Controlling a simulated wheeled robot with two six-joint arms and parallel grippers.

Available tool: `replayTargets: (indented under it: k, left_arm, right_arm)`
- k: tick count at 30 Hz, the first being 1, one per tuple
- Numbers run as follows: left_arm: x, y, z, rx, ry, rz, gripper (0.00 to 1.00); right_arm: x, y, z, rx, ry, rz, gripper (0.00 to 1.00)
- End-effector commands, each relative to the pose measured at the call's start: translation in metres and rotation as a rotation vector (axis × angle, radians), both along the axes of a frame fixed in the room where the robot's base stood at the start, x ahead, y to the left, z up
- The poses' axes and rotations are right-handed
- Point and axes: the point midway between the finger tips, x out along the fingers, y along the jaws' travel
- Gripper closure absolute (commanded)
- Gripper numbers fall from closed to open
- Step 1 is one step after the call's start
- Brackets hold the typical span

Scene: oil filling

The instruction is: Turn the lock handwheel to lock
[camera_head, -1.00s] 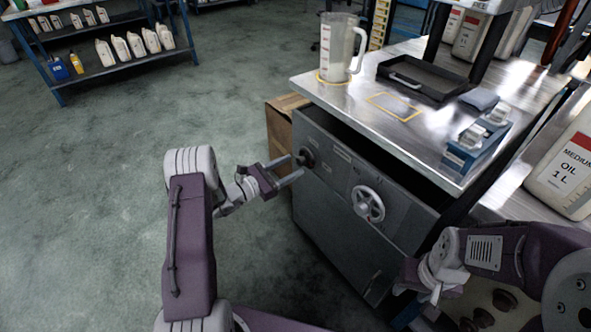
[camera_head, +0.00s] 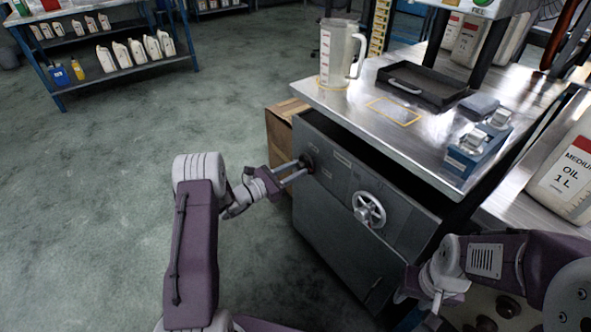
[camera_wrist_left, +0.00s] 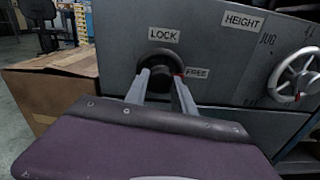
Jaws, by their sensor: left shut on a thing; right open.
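The lock handwheel (camera_head: 308,163) is a dark round knob on the upper left of the grey cabinet front (camera_head: 340,235). In the left wrist view the black knob (camera_wrist_left: 161,62) sits below a "LOCK" label (camera_wrist_left: 164,35) and beside a "FREE" label (camera_wrist_left: 197,73), with a small red mark at its right side. My left gripper (camera_head: 300,170) has its two fingers on either side of the knob, shut on it. My right gripper (camera_head: 428,308) is at the lower right, partly hidden by its wrist; its fingers are hard to see.
A spoked white handwheel (camera_head: 369,210) under a "HEIGHT" label (camera_wrist_left: 243,21) is to the right on the same cabinet. A jug (camera_head: 336,52), black tray (camera_head: 423,84) and blue box (camera_head: 477,150) stand on the bench top. A cardboard box (camera_head: 279,128) is left of the cabinet.

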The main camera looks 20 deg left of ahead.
Motion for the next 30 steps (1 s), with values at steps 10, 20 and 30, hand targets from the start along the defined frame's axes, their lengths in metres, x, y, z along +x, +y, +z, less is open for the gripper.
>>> replayTargets:
  k: [10,20,30]
  left_arm:
    - [0.000,0.000,0.004,-0.198,0.155,0.000,1.00]
    - [-0.001,-0.001,0.003,-0.446,0.349,0.000,1.00]
    - [-0.001,-0.001,0.002,-0.700,0.548,-0.001,1.00]
  right_arm:
    - [0.000,0.000,0.025,0.000,0.000,0.000,0.58]
    - [0.000,0.000,0.047,0.000,0.000,0.000,0.58]
    - [0.000,0.000,0.064,0.000,0.000,0.000,0.58]
